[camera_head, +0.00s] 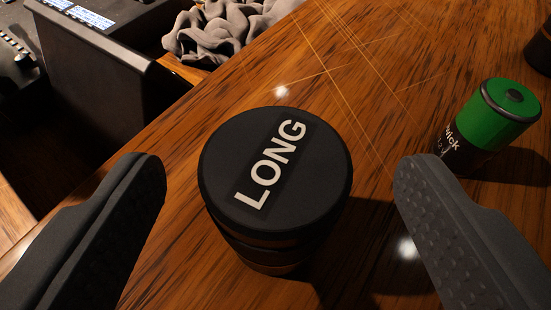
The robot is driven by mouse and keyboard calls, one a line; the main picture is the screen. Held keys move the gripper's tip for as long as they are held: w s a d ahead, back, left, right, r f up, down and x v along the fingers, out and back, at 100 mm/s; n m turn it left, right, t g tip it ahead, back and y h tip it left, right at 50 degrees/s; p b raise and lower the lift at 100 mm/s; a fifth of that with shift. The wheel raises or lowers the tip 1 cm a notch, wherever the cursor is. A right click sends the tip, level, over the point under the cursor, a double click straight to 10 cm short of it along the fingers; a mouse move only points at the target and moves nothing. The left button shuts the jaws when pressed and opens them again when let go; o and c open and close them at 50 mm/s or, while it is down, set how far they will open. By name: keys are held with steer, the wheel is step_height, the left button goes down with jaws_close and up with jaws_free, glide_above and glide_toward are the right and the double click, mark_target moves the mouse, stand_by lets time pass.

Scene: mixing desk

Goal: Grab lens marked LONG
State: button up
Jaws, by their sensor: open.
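The lens marked LONG (312,190) is a black cylinder with white letters on its flat top. It stands upright on the wooden desk, at the middle of the view. My gripper (280,180) is open, with one dark finger to the left of the lens and one to the right. There is a gap between each finger and the lens, and neither appears to touch it. The lower side of the lens is partly in shadow.
A crumpled grey cloth (222,30) lies at the back. A black mixing console (110,70) is at the upper left. A dark object (540,48) is at the right edge. The wooden desk (350,85) behind the lens is clear.

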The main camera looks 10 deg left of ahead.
mark_target(277, 143)
steer(key=shift+p+x, duration=0.3)
steer(key=shift+x, duration=2.35)
steer(key=shift+s+f, duration=0.15)
steer(key=shift+f, duration=0.05)
steer(key=c, duration=1.3)
